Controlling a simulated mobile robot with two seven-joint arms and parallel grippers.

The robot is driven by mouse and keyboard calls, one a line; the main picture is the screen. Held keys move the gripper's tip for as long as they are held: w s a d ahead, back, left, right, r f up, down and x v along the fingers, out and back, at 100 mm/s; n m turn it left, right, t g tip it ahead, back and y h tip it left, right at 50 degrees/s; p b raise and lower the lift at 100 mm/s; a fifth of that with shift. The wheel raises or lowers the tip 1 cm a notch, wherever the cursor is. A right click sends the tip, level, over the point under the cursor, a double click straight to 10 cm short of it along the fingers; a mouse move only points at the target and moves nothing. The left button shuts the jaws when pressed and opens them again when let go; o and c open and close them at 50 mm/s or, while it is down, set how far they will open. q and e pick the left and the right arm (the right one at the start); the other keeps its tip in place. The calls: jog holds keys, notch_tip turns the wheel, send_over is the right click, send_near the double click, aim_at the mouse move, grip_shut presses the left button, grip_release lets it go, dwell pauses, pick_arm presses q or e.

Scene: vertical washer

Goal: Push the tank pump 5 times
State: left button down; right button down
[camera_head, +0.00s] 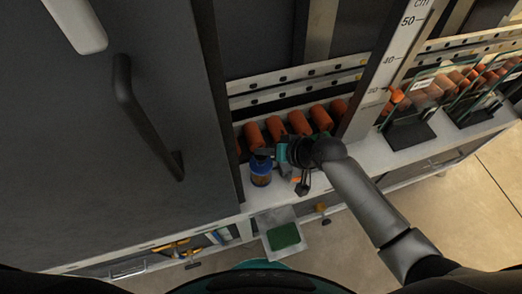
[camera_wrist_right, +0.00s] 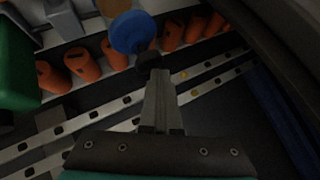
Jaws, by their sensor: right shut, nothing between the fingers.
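A small blue-topped container (camera_head: 261,173), which looks like the tank pump, stands on the white ledge beside the dark cabinet door. In the right wrist view, its round blue top (camera_wrist_right: 132,31) shows just beyond my fingertips. My right gripper (camera_head: 263,152) reaches in from the right, with its fingers at the container's top. The fingers (camera_wrist_right: 151,62) are shut and hold nothing. I cannot tell whether they touch the blue top. My left gripper is in neither view.
Several orange cylinders (camera_head: 299,123) line the ledge behind the container. A tall white scale (camera_head: 398,55) and glass-sided racks (camera_head: 408,122) stand to the right. The dark door with its black handle (camera_head: 140,112) fills the left. A green pad (camera_head: 284,236) lies below the ledge.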

aim_at(264, 158)
jog(key=shift+s+f+b, duration=0.1)
jog(key=shift+f+b, duration=0.2)
jog(key=shift+f, duration=0.3)
dwell(0.5)
notch_tip(264, 158, up, 2)
jog(key=p, duration=0.2)
jog(key=shift+r+p, duration=0.1)
jog(key=shift+p, duration=0.25)
jog(key=shift+r+p, duration=0.55)
notch_tip(264, 158, up, 5)
jog(key=p, duration=0.5)
dwell(2.2)
